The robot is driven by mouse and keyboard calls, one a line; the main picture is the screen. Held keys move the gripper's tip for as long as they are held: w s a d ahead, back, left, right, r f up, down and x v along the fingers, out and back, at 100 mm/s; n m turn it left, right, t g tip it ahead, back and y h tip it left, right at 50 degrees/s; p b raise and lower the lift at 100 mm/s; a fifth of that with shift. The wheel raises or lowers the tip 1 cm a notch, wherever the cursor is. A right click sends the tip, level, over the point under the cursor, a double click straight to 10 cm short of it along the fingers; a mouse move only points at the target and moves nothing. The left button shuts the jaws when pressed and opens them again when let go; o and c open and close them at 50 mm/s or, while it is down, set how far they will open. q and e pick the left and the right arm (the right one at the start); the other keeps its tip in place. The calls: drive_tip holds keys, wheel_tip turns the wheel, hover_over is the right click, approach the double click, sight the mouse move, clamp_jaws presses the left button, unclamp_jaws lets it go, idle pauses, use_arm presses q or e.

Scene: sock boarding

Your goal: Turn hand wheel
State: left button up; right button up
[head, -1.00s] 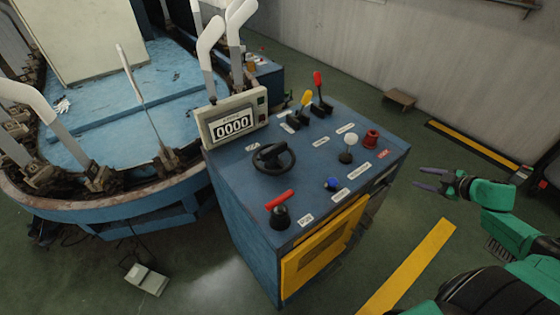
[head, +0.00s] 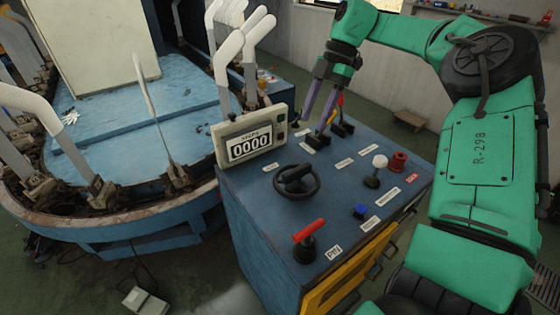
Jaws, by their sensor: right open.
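The black hand wheel (head: 297,193) lies on the top of the blue control console, near its middle left, with a dark bar across its hub. My right gripper (head: 314,127) is open, pointing down above the back of the console, behind and a little right of the wheel. Its fingers are apart, in front of the yellow and red levers, and partly hide them. It is clear of the wheel. I cannot tell whether it touches a lever. My left gripper is not in view.
A counter display (head: 250,143) reading 0000 stands left of my right gripper. The console (head: 330,190) also carries a red-handled lever (head: 308,234), a white-knobbed lever (head: 376,168), a blue button (head: 360,211) and a red button (head: 398,161). The blue boarding machine (head: 120,120) stands at left.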

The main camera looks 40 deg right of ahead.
approach(298, 168)
drive_tip(key=shift+s+a+f, duration=0.1)
drive_tip(key=shift+s+f, duration=0.3)
drive_tip(key=shift+f, duration=0.1)
drive_tip(key=x, duration=0.7)
drive_tip(key=shift+w+a+f, duration=0.1)
drive_tip(key=shift+w+a, duration=0.05)
drive_tip(key=shift+w, duration=0.2)
drive_tip(key=shift+a+f, duration=0.1)
drive_tip(key=shift+f, duration=0.2)
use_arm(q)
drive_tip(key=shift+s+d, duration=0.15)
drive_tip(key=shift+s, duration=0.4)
use_arm(e)
drive_tip(key=shift+c, duration=0.3)
clamp_jaws()
